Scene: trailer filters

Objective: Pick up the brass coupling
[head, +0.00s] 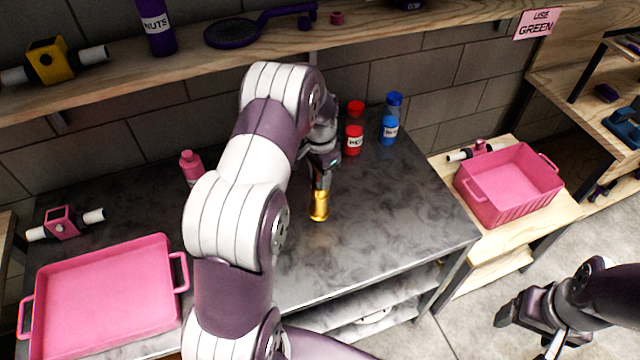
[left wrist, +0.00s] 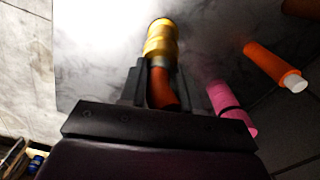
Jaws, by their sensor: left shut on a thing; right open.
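The brass coupling (head: 319,205) is a small gold cylinder, roughly upright over the dark marbled worktop (head: 380,225). My left gripper (head: 320,179) reaches down from above and is shut on its upper end. In the left wrist view the gold coupling (left wrist: 160,42) sticks out past the fingers, with a reddish-orange section between them. I cannot tell whether its lower end touches the worktop. My right gripper (head: 512,308) is open and empty, away to the lower right over the floor.
Red (head: 354,128) and blue (head: 391,119) bottles stand behind the coupling. A pink bottle (head: 191,166) stands left, partly behind my left arm. A pink tray (head: 105,295) is at front left; a pink basket (head: 508,184) is on the right side table. The worktop right of the coupling is clear.

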